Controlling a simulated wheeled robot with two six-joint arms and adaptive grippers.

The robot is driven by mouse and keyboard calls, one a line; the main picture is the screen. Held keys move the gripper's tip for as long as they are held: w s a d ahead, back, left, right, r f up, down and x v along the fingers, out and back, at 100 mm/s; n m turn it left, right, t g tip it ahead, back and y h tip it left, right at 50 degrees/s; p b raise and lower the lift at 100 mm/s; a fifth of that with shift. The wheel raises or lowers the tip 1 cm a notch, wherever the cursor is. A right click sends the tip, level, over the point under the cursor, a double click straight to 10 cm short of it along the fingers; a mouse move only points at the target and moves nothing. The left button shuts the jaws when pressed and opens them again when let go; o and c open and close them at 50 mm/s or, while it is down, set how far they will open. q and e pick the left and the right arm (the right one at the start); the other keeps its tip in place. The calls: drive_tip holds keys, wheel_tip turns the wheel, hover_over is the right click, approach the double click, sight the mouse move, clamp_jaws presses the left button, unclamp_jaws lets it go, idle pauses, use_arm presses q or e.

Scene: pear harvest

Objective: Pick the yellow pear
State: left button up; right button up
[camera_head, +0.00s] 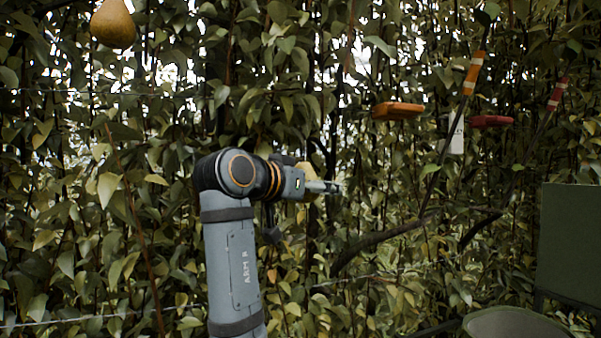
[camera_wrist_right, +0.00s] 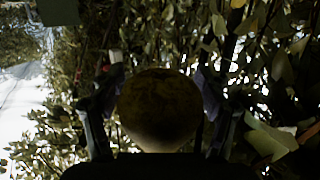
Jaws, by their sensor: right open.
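In the right wrist view, a dark yellow-brown pear (camera_wrist_right: 158,105) fills the space between the two fingers of my right gripper (camera_wrist_right: 157,100). The gripper is open around it, with a finger on each side; contact cannot be told. In the head view, my right gripper (camera_head: 325,187) points right into the foliage, and a pale yellow patch shows just behind it, mostly hidden. Another brownish-yellow pear (camera_head: 113,24) hangs at the top left, well apart from the gripper. My left gripper is not in view.
Dense leaves and thin branches surround the gripper. An orange plate (camera_head: 398,110) and a red plate (camera_head: 491,121) sit at the right, near a white tag (camera_head: 457,136) and striped stakes (camera_head: 473,73). A dark green box (camera_head: 571,240) and a round rim (camera_head: 512,314) are lower right.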

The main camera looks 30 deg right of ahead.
idle(0.3)
drive_tip(key=shift+c, duration=0.5)
drive_tip(key=shift+d, duration=0.2)
drive_tip(key=c, duration=1.2)
drive_tip(key=shift+c, duration=0.9)
